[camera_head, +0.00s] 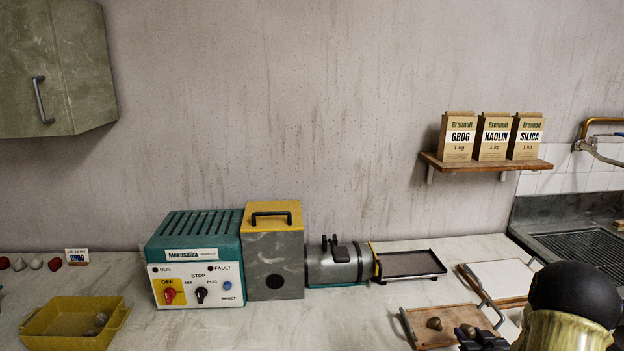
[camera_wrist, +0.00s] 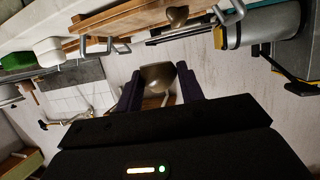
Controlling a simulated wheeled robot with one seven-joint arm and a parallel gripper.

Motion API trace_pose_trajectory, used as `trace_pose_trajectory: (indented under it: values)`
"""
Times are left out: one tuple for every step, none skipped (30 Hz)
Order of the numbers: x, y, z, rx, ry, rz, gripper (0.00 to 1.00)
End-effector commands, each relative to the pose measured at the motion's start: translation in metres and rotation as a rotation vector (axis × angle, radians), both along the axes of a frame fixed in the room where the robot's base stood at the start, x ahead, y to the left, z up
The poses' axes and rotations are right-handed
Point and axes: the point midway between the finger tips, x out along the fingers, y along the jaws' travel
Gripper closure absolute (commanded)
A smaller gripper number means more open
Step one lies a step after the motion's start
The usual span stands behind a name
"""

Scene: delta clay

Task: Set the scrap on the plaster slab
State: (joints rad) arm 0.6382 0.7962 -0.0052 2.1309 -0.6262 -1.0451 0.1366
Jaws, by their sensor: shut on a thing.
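My gripper (camera_head: 482,339) is at the lower right of the head view, over the right part of a wooden board (camera_head: 411,318). In the wrist view its dark purple fingers (camera_wrist: 160,88) are shut on a brown clay scrap (camera_wrist: 158,74). A small brown lump in the head view (camera_head: 467,329) at the fingers appears to be this scrap. A second brown lump (camera_head: 434,323) sits on the wooden board, and it also shows in the wrist view (camera_wrist: 177,15). The white plaster slab (camera_head: 500,276) lies behind the gripper, on a wooden base with a metal handle.
A dark tray (camera_head: 409,263) stands left of the slab, beside a grey barrel machine (camera_head: 334,264). A sink (camera_head: 585,245) is at the right. A yellow bin (camera_head: 57,323) holding lumps is at far left. Bare counter lies between the bin and the wooden board.

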Motion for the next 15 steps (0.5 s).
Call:
trace_pose_trajectory:
  values:
    - [0.004,0.015,-0.002,0.003,0.003,0.011,0.86]
    - [0.006,0.022,-0.004,0.002,0.004,0.014,0.86]
    - [0.009,0.035,-0.007,0.003,0.005,0.02,0.86]
    - [0.01,0.044,-0.009,0.003,0.005,0.024,0.86]
    - [0.012,0.054,-0.012,0.002,0.005,0.026,0.86]
    - [0.014,0.068,-0.016,0.003,0.006,0.031,0.86]
    - [0.014,0.078,-0.019,0.002,0.007,0.033,0.86]
    - [0.015,0.089,-0.022,0.002,0.006,0.036,0.86]
    - [0.015,0.102,-0.026,0.003,0.006,0.039,0.86]
    - [0.014,0.113,-0.029,0.002,0.008,0.041,0.86]
    - [0.014,0.124,-0.032,0.001,0.007,0.043,0.86]
    - [0.012,0.138,-0.036,0.001,0.007,0.046,0.86]
    - [0.01,0.148,-0.039,0.002,0.008,0.047,0.86]
    - [0.008,0.158,-0.042,0.0,0.009,0.049,0.86]
    - [0.004,0.172,-0.046,0.0,0.009,0.051,0.86]
